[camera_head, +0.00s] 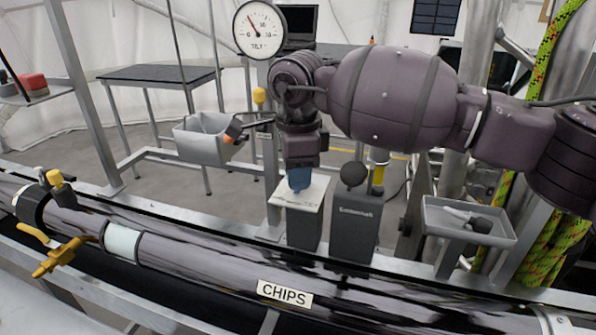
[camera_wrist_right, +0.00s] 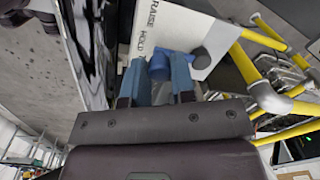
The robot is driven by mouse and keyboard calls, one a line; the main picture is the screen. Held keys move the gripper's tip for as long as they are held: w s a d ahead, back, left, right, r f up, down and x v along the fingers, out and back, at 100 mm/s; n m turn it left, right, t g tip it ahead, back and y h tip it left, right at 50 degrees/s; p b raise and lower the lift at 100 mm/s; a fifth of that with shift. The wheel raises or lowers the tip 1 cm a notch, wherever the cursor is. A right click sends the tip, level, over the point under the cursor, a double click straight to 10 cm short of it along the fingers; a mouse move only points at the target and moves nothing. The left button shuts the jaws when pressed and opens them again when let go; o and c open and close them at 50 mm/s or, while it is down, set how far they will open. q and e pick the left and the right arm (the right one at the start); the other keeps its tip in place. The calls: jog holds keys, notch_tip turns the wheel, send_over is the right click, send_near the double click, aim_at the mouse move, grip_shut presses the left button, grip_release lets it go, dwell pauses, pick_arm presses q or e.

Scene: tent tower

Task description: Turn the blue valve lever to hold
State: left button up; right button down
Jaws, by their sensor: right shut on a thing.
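The blue valve lever (camera_head: 299,179) is on top of a dark box with a white label plate (camera_head: 312,196), at the middle of the head view. My right gripper (camera_head: 300,166) reaches down over it and is shut on it. In the right wrist view the blue lever (camera_wrist_right: 158,66) sits between the two bluish fingers of the gripper (camera_wrist_right: 161,80). The white plate (camera_wrist_right: 182,27) beside it reads RAISE and HOLD, and the lever is near the word HOLD. The fingers hide part of the lever, so its exact angle is unclear. My left gripper is not in view.
A grey box with a black ball knob (camera_head: 353,174) stands just right of the valve. A grey tray (camera_head: 468,219) is further right, and a grey bin (camera_head: 203,139) is behind left. A dark pipe labelled CHIPS (camera_head: 285,293) crosses in front. A dial gauge (camera_head: 259,29) stands behind.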

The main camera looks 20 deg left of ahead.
jog(key=c, duration=1)
grip_release()
jog(key=shift+o, duration=0.2)
notch_tip(320, 180, up, 11)
jog(key=shift+s+d+p, duration=0.15)
jog(key=shift+s+p, duration=0.05)
jog(key=shift+p, duration=0.1)
jog(key=shift+f, duration=0.1)
